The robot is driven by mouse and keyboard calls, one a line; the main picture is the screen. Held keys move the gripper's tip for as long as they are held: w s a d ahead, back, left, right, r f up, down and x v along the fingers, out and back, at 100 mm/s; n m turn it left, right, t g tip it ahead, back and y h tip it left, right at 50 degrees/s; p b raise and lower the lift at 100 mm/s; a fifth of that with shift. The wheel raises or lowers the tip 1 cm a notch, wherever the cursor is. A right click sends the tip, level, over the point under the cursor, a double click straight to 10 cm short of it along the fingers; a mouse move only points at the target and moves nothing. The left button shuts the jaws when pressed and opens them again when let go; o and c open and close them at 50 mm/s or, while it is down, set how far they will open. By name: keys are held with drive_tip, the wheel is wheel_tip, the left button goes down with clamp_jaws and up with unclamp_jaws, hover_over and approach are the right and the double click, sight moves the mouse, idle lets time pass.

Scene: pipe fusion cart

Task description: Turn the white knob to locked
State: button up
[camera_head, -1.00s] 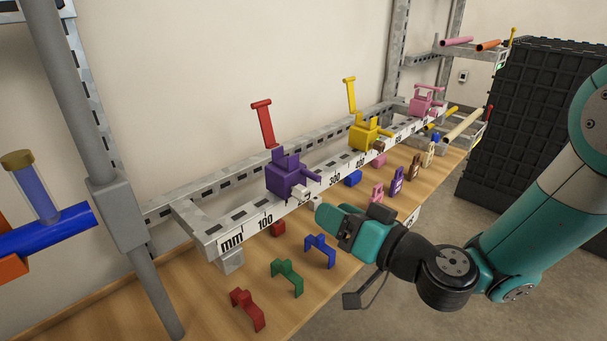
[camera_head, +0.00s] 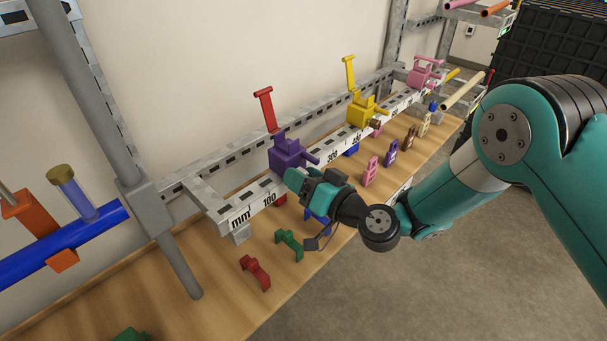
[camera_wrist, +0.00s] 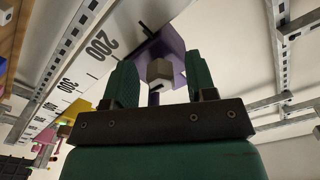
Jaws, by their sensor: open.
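The white knob (camera_wrist: 159,70) shows in the wrist view as a small pale block in front of the purple clamp (camera_wrist: 172,48). In the head view the purple clamp (camera_head: 287,152) sits on the rail, and my gripper hides the knob. My gripper (camera_head: 296,180) is at the front of the purple clamp. In the wrist view my gripper (camera_wrist: 160,66) is open, with one green finger on each side of the knob. A gap shows between the knob and each finger. I cannot tell how deep the knob lies between them.
The metal rail with a millimetre scale (camera_head: 268,198) runs beside my gripper. A yellow clamp (camera_head: 362,112) and a pink clamp (camera_head: 424,74) stand farther along it. Red (camera_head: 254,271), green (camera_head: 290,243) and blue (camera_head: 317,217) brackets are on the wooden bench below.

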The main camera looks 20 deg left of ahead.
drive_tip(key=c, duration=0.9)
drive_tip(key=shift+m, duration=0.3)
drive_tip(key=m+b, duration=0.1)
drive_tip(key=m, duration=0.4)
drive_tip(key=shift+s+b, duration=0.1)
drive_tip(key=shift+b, duration=0.25)
drive_tip(key=m, duration=0.6)
drive_tip(key=shift+r+m, duration=0.15)
drive_tip(key=shift+m, duration=0.15)
drive_tip(key=o, duration=0.9)
